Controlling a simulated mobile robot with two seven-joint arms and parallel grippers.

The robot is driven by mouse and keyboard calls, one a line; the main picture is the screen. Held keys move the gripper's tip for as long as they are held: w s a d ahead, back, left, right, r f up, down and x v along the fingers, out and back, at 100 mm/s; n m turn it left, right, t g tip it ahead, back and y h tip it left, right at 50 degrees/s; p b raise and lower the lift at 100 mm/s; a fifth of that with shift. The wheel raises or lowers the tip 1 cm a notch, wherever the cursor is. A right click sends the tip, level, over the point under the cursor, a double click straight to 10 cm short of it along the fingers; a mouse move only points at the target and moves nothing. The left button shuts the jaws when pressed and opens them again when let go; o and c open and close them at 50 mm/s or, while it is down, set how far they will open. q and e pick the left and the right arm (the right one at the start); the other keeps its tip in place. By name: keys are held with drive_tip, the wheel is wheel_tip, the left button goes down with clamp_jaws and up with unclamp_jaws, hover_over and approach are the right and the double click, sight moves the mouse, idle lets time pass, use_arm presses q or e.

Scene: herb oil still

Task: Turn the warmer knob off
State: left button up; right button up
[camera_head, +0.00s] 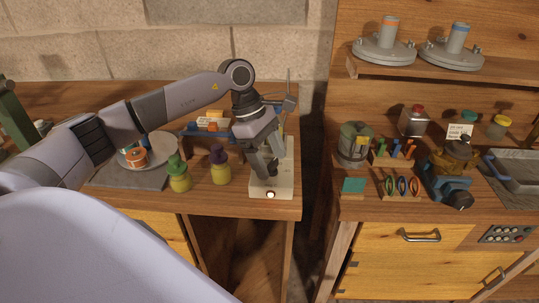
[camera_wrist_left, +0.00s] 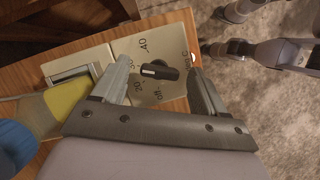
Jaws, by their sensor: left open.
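The warmer (camera_head: 286,183) is a cream box at the front right corner of the left bench. A small round light glows white on its front. In the left wrist view, its cream top (camera_wrist_left: 118,48) carries a black knob (camera_wrist_left: 160,71) with a white mark at its left end and printed numbers around it, including 40. My left gripper (camera_head: 267,177) points down over the warmer. It is open, and the left wrist view shows its two fingers (camera_wrist_left: 160,78) on either side of the knob, with gaps between. In the head view the gripper hides the knob. My right gripper is not in view.
A green-topped bottle (camera_head: 179,176) and a purple-topped bottle (camera_head: 220,169) stand just left of the warmer. A plate (camera_head: 160,144) with an orange-banded jar is farther left. A gap separates this bench from the right bench (camera_head: 350,205), which holds jars and tools.

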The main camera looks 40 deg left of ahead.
use_arm(q)
drive_tip(key=shift+f, duration=0.1)
drive_tip(key=shift+c, duration=0.3)
drive_tip(key=c, duration=1)
